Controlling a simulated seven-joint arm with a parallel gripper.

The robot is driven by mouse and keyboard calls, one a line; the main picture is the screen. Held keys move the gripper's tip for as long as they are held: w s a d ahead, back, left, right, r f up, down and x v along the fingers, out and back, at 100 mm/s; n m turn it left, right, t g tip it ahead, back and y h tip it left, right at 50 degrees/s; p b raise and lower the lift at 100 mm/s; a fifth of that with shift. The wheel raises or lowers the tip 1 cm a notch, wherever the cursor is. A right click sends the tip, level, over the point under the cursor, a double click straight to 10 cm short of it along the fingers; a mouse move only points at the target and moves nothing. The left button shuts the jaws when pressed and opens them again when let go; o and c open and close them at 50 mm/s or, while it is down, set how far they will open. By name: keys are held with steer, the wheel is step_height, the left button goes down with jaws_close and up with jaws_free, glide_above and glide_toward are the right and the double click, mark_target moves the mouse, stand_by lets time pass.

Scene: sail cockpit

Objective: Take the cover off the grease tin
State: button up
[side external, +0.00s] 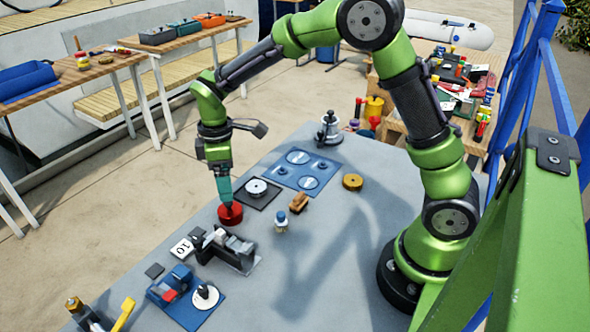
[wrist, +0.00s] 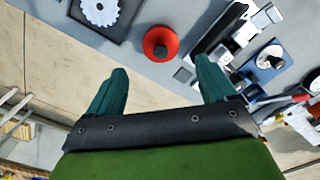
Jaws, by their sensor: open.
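A round red tin (side external: 230,215) with a raised knob on top sits near the left edge of the grey table; it looks like the grease tin. In the wrist view the red tin (wrist: 161,35) lies beyond my fingertips, roughly centred between them, with a dark knob at its middle. I cannot make out the seam between cover and tin. My gripper (side external: 227,200) points down just above the tin in the side view. In the wrist view my gripper (wrist: 162,78) has its teal fingers spread wide with nothing between them.
A dark plate with a pale toothed disc (side external: 257,187) lies behind the tin. A black and grey fixture (side external: 228,249) stands close in front. A small blue-capped bottle (side external: 281,221), a wooden block (side external: 299,202) and a brass disc (side external: 352,181) stand rightward. The table's right-front area is clear.

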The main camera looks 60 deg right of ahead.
mark_target(229, 206)
steer(key=shift+a+f, duration=0.1)
steer(key=shift+f, duration=3.5)
steer(key=shift+c, duration=0.5)
steer(key=c, duration=0.9)
